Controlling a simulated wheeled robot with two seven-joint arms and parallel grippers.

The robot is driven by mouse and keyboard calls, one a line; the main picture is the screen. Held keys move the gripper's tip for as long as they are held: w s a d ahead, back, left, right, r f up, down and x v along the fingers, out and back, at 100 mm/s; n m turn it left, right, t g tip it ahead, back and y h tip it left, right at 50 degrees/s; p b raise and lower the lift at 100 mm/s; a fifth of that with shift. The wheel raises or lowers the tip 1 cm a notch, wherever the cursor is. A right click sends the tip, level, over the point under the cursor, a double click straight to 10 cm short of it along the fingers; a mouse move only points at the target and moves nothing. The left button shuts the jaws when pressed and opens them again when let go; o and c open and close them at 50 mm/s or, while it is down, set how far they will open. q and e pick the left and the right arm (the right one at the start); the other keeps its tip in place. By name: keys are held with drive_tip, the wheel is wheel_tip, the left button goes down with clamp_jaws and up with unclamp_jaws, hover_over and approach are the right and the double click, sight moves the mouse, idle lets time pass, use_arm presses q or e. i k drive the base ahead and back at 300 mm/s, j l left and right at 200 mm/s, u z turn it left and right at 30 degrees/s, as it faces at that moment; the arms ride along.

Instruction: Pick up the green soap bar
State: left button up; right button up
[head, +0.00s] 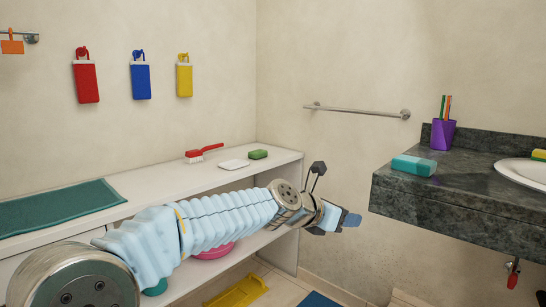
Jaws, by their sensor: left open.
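A small green soap bar (258,154) lies on the white shelf top, near its right end. My left arm comes in from the left, across the front of the shelf. My left gripper (335,194) is open, with nothing seen between its fingers. It is to the right of the soap in the picture, lower and apart from it. My right gripper is out of view.
A red brush (204,152) and a green mat (60,208) lie on the white shelf (150,182). At right, a dark stone counter (450,195) juts out, bearing a teal block (413,165) and a purple cup (443,134). A metal rail (355,111) is on the wall.

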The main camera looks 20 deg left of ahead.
sight(259, 154)
drive_tip(key=i+u, duration=0.15)
drive_tip(key=i, duration=0.15)
drive_tip(key=i+j+u, duration=0.1)
drive_tip(key=i+j, duration=0.2)
drive_tip(key=i, duration=0.15)
drive_tip(key=i+j, duration=0.15)
drive_tip(key=j, duration=0.15)
drive_tip(key=i+j, duration=0.15)
drive_tip(key=j, duration=0.15)
drive_tip(key=i+j+z, duration=0.1)
drive_tip(key=j, duration=0.25)
drive_tip(key=i+j+u, duration=0.15)
drive_tip(key=i+u, duration=0.2)
drive_tip(key=i, duration=0.15)
